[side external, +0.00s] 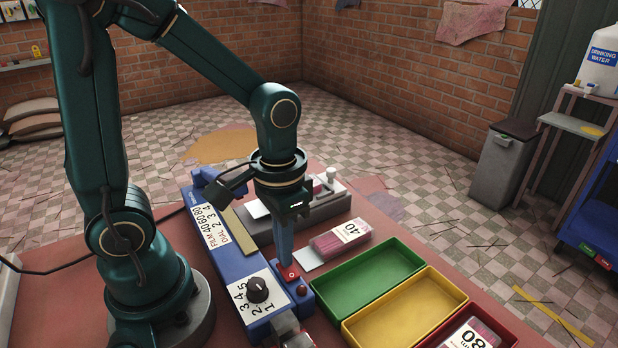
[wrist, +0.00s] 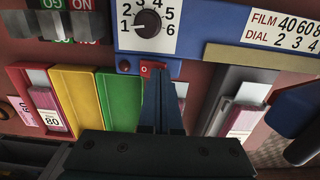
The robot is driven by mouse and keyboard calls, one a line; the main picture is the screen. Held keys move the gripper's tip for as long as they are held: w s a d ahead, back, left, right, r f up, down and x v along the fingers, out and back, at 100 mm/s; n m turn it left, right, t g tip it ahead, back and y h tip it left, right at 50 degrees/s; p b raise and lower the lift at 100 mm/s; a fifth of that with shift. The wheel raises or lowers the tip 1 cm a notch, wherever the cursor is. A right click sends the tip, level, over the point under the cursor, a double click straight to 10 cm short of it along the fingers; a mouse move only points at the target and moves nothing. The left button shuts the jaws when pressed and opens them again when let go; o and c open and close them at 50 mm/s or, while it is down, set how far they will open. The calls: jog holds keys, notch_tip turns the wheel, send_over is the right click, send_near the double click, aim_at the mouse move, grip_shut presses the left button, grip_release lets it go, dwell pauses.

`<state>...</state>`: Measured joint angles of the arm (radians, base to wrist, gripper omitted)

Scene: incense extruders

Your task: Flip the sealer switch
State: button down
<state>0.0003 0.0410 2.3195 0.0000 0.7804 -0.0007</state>
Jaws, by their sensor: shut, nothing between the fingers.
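The sealer is a long blue machine (side external: 215,255) with a black dial knob (side external: 258,289) on a white numbered plate. Its red rocker switch (side external: 289,273) sits beside the dial plate; a pale mark shows on it, but which side is pressed I cannot tell. In the wrist view the switch (wrist: 147,67) is partly hidden behind my fingertips. My gripper (side external: 285,262) points down, shut and empty, with its tips right at the switch; whether they touch it I cannot tell. The closed fingers also show in the wrist view (wrist: 161,78).
A small dark red knob or lamp (side external: 301,290) sits beside the switch. Green (side external: 385,252), yellow (side external: 443,292) and red (side external: 505,325) trays stand to the right. A pink packet marked 40 (side external: 340,238) lies behind the green tray. The red tray holds a packet marked 80 (side external: 472,336).

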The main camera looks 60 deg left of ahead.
jog(key=shift+f, duration=0.3)
jog(key=shift+r, duration=3.55)
jog(key=shift+r, duration=0.1)
jog(key=shift+s+r+t, duration=0.4)
jog(key=shift+s+t, duration=0.05)
jog(key=shift+t, duration=0.5)
jog(key=shift+s+r+t, duration=0.4)
jog(key=shift+s+t, duration=0.1)
jog(key=shift+t, duration=0.4)
jog(key=shift+s+r+t, duration=0.4)
jog(key=shift+s+t, duration=0.05)
jog(key=shift+t, duration=0.5)
